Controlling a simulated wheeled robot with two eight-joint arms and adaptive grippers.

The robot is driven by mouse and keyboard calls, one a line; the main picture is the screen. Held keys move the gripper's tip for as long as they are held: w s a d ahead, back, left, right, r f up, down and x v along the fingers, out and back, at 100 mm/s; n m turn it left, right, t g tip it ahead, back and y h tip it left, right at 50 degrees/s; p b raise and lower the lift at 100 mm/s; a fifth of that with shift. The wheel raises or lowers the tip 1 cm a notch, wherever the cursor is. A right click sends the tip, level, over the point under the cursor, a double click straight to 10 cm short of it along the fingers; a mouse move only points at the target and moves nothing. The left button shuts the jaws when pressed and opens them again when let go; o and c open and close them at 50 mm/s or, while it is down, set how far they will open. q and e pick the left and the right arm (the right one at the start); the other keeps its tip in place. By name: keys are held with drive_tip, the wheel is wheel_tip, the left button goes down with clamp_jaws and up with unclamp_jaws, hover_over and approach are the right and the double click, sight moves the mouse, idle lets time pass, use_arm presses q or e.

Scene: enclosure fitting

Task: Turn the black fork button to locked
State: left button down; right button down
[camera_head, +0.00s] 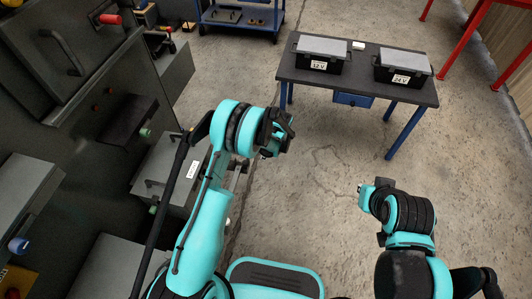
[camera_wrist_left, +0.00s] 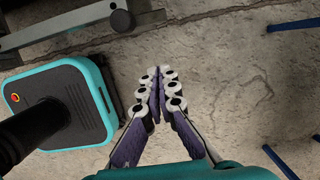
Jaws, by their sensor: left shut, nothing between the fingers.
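I cannot pick out a black fork button for certain in either view. Grey equipment cabinets (camera_head: 75,60) with small coloured knobs stand along the left of the head view. My left gripper (camera_wrist_left: 160,77) is shut and empty above the concrete floor in the left wrist view, its paired fingers together. In the head view the left arm reaches up to the middle, right of the cabinets and apart from them, and its fingers are mostly hidden by the wrist. My right arm ends at the lower right over bare floor; its fingers cannot be made out.
A red knob (camera_head: 110,19), a green knob (camera_head: 145,133) and a blue knob (camera_head: 18,245) show on the left equipment. A dark table (camera_head: 352,84) with two grey-lidded boxes stands at the back right. A blue cart (camera_head: 240,18) stands behind. The floor between is clear.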

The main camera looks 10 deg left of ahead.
use_arm(q)
drive_tip(key=a+f, duration=0.1)
drive_tip(key=a+f+b, duration=0.1)
drive_tip(key=a, duration=0.1)
drive_tip(key=a+f+b, duration=0.1)
drive_tip(key=shift+a+f, duration=0.1)
drive_tip(key=shift+a, duration=0.3)
